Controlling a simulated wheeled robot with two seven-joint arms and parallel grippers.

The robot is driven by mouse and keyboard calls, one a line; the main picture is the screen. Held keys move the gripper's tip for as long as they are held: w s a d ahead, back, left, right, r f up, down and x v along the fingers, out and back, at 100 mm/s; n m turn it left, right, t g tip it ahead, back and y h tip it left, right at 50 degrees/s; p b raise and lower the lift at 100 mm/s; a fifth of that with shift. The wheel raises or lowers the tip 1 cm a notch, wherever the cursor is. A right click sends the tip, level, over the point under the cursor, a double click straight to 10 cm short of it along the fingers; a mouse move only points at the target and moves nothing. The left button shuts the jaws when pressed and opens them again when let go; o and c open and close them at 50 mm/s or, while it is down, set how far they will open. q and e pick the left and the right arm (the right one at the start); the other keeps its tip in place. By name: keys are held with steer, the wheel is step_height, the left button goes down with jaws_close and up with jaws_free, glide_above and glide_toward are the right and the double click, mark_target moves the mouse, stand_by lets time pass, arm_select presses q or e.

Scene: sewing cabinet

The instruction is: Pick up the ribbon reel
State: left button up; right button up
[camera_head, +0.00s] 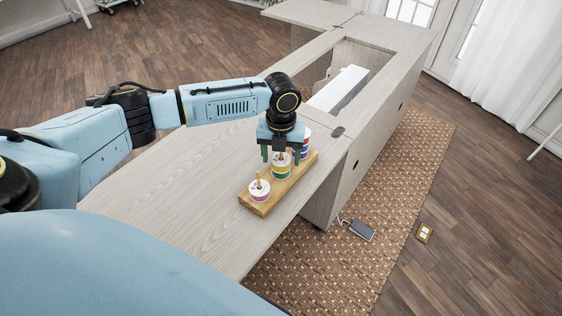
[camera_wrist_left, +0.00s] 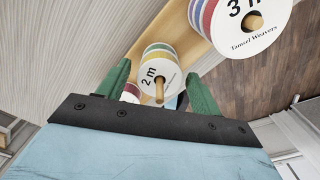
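Three ribbon reels stand on pegs on a wooden board (camera_head: 262,209). The middle reel (camera_head: 281,171) has coloured bands and is marked "2 m" in the left wrist view (camera_wrist_left: 153,72). A larger reel (camera_head: 306,146), marked "3 m" in the left wrist view (camera_wrist_left: 240,22), stands behind it, partly hidden by my gripper. A smaller white and pink reel (camera_head: 260,194) stands at the near end. My left gripper (camera_head: 281,156) points down over the middle reel. Its green fingers are open, one on each side of that reel, with gaps showing in the wrist view. My right gripper is out of view.
The board lies near the right edge of the pale wooden tabletop (camera_head: 175,185). An opening with a white machine (camera_head: 340,88) is farther back. A patterned rug (camera_head: 345,265), a dark pedal (camera_head: 362,230) and a floor socket (camera_head: 424,233) lie below right. The tabletop's left part is clear.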

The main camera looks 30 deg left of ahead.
arm_select(q)
steer(key=c, duration=0.8)
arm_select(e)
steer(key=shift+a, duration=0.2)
arm_select(q)
steer(key=shift+r, duration=0.1)
